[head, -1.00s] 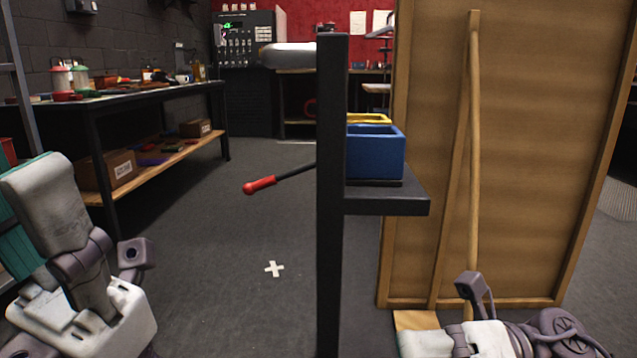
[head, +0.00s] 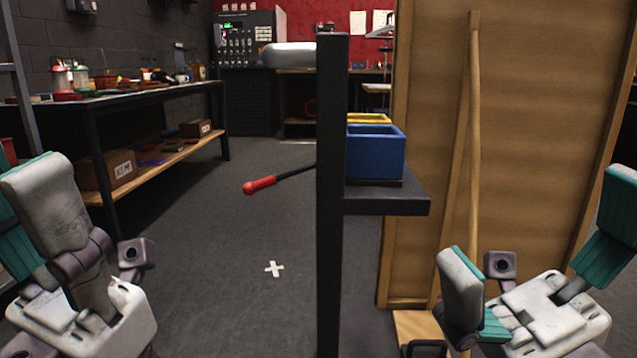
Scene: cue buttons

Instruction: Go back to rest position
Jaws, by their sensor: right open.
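My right gripper (head: 535,212) stands at the lower right, fingers pointing up. Its white-and-teal fingers are far apart, with nothing seen between them. My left gripper (head: 30,172) is at the lower left edge. One white finger shows clearly there. The rest is hidden or cut off, so its opening cannot be judged. Both grippers are apart from the dark post (head: 332,200) between them. The red-tipped lever (head: 260,185) sticks out left from that post, and neither gripper touches it.
A dark shelf (head: 415,203) on the post carries a blue bin (head: 376,153); a yellow bin (head: 368,118) is behind it. A wooden panel (head: 430,150) stands behind my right gripper. A workbench (head: 165,90) is at left. Floor around the white cross (head: 274,269) is clear.

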